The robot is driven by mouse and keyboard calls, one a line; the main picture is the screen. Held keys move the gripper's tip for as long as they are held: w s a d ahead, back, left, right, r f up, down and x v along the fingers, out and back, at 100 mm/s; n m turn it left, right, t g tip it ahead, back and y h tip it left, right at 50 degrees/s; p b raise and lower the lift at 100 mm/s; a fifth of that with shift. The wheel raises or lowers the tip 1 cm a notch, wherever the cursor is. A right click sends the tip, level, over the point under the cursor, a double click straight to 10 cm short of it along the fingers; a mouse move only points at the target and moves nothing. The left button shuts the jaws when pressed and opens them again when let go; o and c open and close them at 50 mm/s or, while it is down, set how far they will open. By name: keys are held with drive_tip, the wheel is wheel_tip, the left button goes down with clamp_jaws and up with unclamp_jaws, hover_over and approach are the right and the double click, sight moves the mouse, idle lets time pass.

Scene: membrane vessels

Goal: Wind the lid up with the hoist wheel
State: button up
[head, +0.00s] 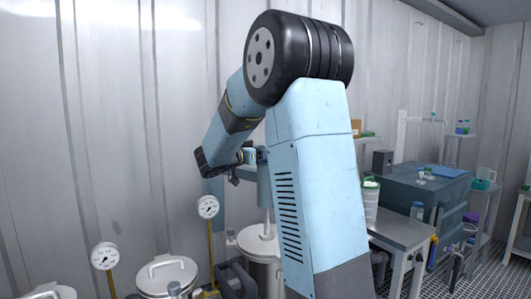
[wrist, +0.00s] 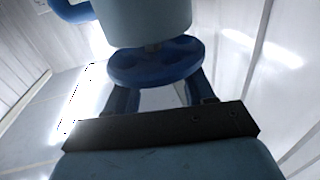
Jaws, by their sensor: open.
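The hoist wheel is a blue disc with rounded hollows (wrist: 155,62) in the wrist view, on a short shaft from a light blue cylinder (wrist: 150,20). My gripper (wrist: 158,90) is open, its two dark fingers reaching to the disc's near edge. Whether they touch it I cannot tell. In the head view my gripper (head: 243,168) is beside the light blue hoist cylinder (head: 264,186), and the wheel is not clear there. A thin rod runs down from the hoist to a pale round lid (head: 256,243) on a metal vessel. My arm hides part of it.
Other lidded vessels (head: 166,275) stand at the lower left, with dial gauges (head: 208,207) on yellow posts. A bench (head: 402,233) and a blue-grey cabinet (head: 418,187) with bottles stand at the right. A corrugated wall is close behind. Grated floor shows at the lower right.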

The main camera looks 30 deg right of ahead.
drive_tip(key=shift+w+d, duration=0.15)
drive_tip(key=shift+d, duration=0.45)
drive_tip(key=shift+c, duration=0.2)
drive_tip(key=c, duration=0.8)
drive_tip(key=shift+a, duration=0.35)
drive_tip(key=shift+c, duration=0.3)
drive_tip(key=shift+d, duration=0.25)
drive_tip(key=shift+t, duration=0.3)
